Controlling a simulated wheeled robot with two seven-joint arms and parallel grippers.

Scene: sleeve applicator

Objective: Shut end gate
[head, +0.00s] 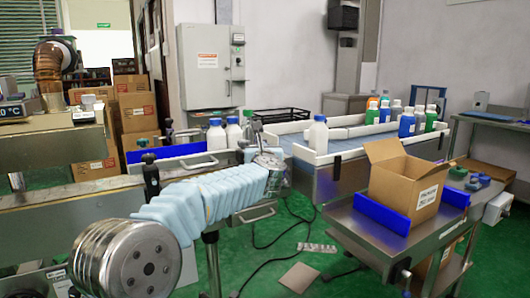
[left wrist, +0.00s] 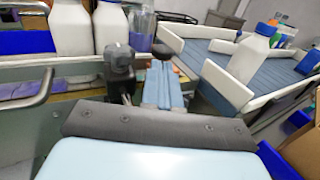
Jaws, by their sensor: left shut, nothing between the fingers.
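My left arm comes in from the lower left of the head view in a pale blue sleeve. My left gripper (head: 257,129) is at its far end, shut and empty, beside the near left corner of the blue-decked table. The white panel at that corner, which looks like the end gate (head: 304,155), is right of the gripper. It also shows in the left wrist view (left wrist: 228,87), slanted and apart from the gripper. I cannot tell its hinge or latch. A white bottle (head: 318,134) stands just behind this panel. My right gripper is not in view.
White bottles (head: 233,132) stand on the conveyor left of the gripper, near black-knobbed posts. Several blue, green and white bottles (head: 406,124) stand at the table's far right. An open carton (head: 406,186) sits on a steel stand at the right. Cables lie on the green floor.

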